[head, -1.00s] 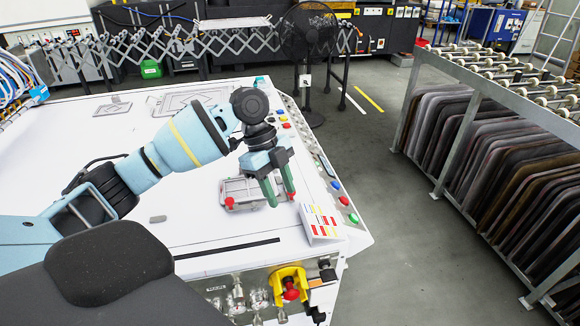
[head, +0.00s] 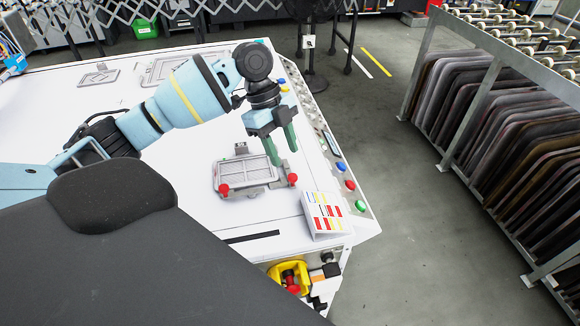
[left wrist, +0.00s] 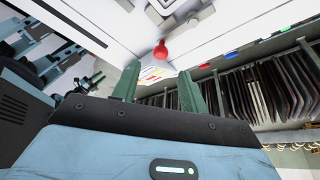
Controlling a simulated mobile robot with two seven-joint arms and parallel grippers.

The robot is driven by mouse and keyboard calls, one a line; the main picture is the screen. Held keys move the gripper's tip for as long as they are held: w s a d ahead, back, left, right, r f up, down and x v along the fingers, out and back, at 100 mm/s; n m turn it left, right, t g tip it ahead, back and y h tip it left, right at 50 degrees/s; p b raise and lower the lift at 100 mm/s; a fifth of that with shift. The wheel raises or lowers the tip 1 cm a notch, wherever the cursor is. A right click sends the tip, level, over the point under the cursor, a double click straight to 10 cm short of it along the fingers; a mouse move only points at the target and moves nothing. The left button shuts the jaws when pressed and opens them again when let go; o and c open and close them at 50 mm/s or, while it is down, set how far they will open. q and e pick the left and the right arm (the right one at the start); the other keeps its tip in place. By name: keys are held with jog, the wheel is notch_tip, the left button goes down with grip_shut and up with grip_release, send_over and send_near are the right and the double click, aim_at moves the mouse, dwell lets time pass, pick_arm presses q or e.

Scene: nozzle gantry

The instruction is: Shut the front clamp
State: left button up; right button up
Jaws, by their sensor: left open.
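A grey frame-shaped fixture (head: 243,175) lies on the white table. Red-tipped clamp parts show at its near left corner (head: 224,189) and near right corner (head: 292,179), and a small grey block (head: 241,148) stands at its back edge. I cannot tell which of these is the front clamp, or whether it is open. My left gripper (head: 285,157) is open and empty, its green fingers pointing down just above and behind the right red tip. In the left wrist view a red knob (left wrist: 160,48) shows beyond and between the open fingers (left wrist: 160,72). My right gripper is not in view.
A sloped card with coloured labels (head: 325,213) stands right of the fixture. Coloured buttons (head: 350,185) line the table's right edge. A rack of dark panels (head: 510,150) stands across the aisle. The table left of the fixture is mostly clear.

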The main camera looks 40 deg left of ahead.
aim_at(292, 175)
pick_arm(q)
jog(key=x, duration=0.5)
jog(key=shift+d+f, duration=0.15)
jog(key=shift+f, duration=0.25)
grip_shut()
